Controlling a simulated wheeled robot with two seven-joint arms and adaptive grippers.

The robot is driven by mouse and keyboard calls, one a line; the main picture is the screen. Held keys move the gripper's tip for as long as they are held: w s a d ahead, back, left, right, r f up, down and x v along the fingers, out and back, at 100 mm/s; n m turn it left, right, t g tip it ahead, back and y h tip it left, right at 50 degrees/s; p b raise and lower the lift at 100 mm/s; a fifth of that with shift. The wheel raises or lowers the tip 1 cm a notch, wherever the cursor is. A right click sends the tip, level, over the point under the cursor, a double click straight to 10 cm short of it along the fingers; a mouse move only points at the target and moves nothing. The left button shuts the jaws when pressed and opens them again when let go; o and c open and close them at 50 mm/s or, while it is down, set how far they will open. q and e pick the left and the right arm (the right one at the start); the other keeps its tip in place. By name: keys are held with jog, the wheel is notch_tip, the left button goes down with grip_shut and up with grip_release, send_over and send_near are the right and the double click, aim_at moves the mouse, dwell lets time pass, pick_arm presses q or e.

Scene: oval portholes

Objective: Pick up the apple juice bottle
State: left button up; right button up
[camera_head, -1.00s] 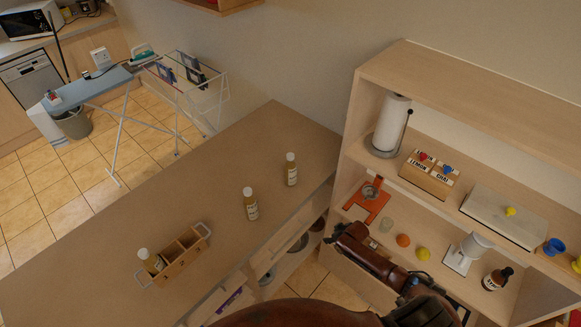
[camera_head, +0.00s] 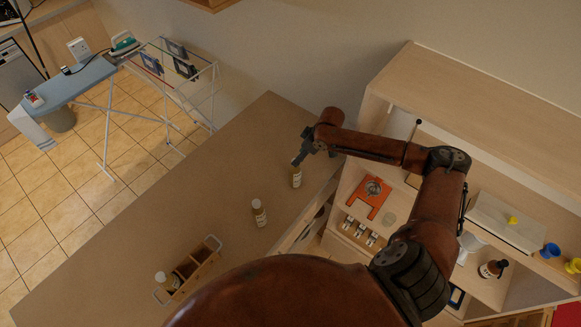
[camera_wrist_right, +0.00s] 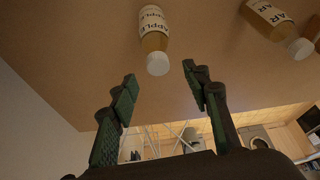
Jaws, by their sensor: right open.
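The apple juice bottle (camera_head: 296,179) stands upright near the far right end of the counter (camera_head: 190,180). It has a white cap and a pale label; in the right wrist view the apple juice bottle (camera_wrist_right: 154,30) reads "APPLE", with its cap toward me. My right gripper (camera_head: 299,158) is at the bottle's far side, close to its cap in the head view. In the right wrist view my right gripper (camera_wrist_right: 159,76) is open and empty. The bottle lies ahead, roughly centred between the fingers; contact is not visible. My left gripper is not in view.
A similar bottle (camera_head: 259,213) stands nearer; its label in the right wrist view (camera_wrist_right: 270,16) ends in "AR". A third bottle (camera_head: 166,281) sits in a wooden caddy (camera_head: 205,264). A shelf unit (camera_head: 480,110) stands right of the counter. The counter's left side is clear.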

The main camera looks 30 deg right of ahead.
aim_at(295, 173)
jog(key=shift+s+a+f+p, duration=0.15)
jog(key=shift+f+p, duration=0.1)
jog(key=shift+f, duration=0.25)
jog(key=shift+a+f+p, duration=0.1)
jog(key=shift+f+p, duration=0.1)
jog(key=shift+f, duration=0.3)
jog(key=shift+w+a+f+p, duration=0.15)
jog(key=shift+w+f+p, duration=0.45)
jog(key=shift+w+f, duration=0.4)
jog(key=shift+x, duration=0.85)
jog(key=shift+s+f, duration=0.15)
jog(key=shift+f, duration=0.15)
jog(key=c, duration=0.8)
grip_shut()
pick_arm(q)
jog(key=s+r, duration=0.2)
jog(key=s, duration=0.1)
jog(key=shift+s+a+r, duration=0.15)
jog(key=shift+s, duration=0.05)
